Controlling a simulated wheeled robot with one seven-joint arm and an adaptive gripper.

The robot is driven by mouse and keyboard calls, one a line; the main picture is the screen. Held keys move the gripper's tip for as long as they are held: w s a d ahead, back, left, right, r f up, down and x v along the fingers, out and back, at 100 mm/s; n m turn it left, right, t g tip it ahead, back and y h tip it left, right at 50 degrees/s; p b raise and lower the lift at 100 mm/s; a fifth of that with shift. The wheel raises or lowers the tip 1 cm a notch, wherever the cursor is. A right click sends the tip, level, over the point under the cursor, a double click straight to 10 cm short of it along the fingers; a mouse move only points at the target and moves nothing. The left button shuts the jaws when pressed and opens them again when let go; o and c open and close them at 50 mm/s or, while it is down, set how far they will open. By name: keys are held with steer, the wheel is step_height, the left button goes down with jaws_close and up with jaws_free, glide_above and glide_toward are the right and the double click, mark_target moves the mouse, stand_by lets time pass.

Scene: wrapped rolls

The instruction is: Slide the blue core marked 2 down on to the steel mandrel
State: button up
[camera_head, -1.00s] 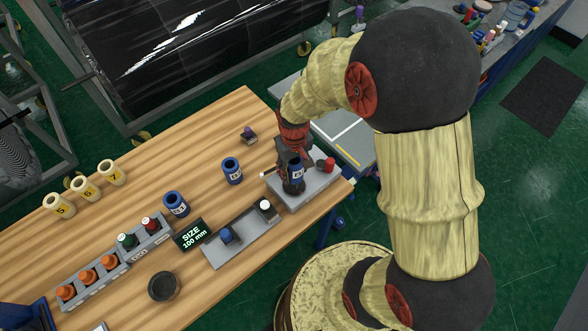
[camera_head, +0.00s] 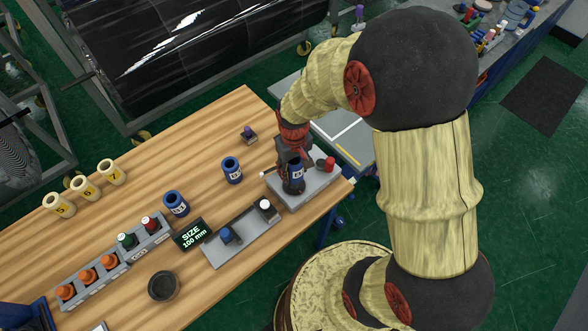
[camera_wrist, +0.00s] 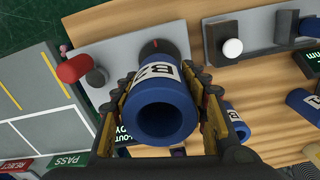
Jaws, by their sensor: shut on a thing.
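My gripper (camera_wrist: 164,108) is shut on a blue core (camera_wrist: 163,103), with a finger on each side of it. In the head view this core (camera_head: 297,171) is upright over the grey fixture plate (camera_head: 318,184). Its white label shows only in part, and I cannot read its number surely. A dark round piece with a red mark (camera_wrist: 156,47), perhaps the mandrel or its base, shows just past the core in the wrist view. The core hides the rest, so I cannot tell whether the core is around the mandrel.
A red knob (camera_head: 329,164) stands on the plate close to my gripper. Two other blue cores (camera_head: 232,170) (camera_head: 175,203) stand on the wooden table, left of the plate. A grey tray (camera_head: 246,234) with a blue and a white-topped piece lies in front. Yellow cores (camera_head: 85,188) stand far left.

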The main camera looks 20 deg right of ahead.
steer(key=shift+f+b, duration=1.9)
steer(key=shift+f, duration=1.2)
stand_by(0.3)
stand_by(0.5)
steer(key=o, duration=1.4)
steer(key=shift+c, duration=0.2)
step_height(320, 180, up, 12)
steer(key=shift+r, duration=0.1)
